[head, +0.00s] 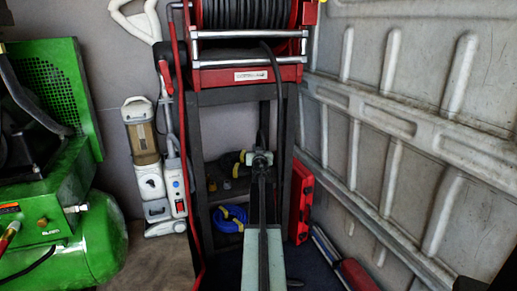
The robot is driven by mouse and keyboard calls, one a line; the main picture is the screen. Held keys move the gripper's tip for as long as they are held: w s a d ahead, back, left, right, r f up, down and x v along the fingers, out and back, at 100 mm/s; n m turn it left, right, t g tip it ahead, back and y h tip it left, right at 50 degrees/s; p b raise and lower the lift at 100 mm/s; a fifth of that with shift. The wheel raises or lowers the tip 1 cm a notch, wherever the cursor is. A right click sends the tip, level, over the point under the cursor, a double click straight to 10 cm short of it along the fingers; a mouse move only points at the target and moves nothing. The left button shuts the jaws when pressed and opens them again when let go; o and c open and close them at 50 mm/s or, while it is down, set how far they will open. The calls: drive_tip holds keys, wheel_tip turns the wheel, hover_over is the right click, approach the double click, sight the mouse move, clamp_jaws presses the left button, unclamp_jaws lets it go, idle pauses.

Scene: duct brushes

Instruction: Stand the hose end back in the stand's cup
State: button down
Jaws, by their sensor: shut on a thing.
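A black hose (279,85) comes off the reel (245,14) at the top and hangs down the front of the dark stand (194,150). It runs down to my gripper (260,156), which is small and dark in the middle of the view. My gripper is shut on the hose near its lower part, in front of the stand's open frame. The exact hose end is hard to make out against my arm. I cannot make out the stand's cup; it may be hidden behind my arm and gripper.
A blue coil (232,218) and yellow-black tools (228,160) sit on the stand's shelves. A red case (301,202) stands at its right. A white vacuum (149,180) and green compressor (75,235) are left. A ribbed wall (400,120) closes the right side.

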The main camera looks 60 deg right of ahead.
drive_tip(key=shift+f, duration=0.1)
drive_tip(key=shift+f+b, duration=2.75)
drive_tip(key=shift+b, duration=0.1)
drive_tip(key=c, duration=1.2)
unclamp_jaws()
drive_tip(key=v, duration=0.8)
drive_tip(key=shift+r, duration=0.1)
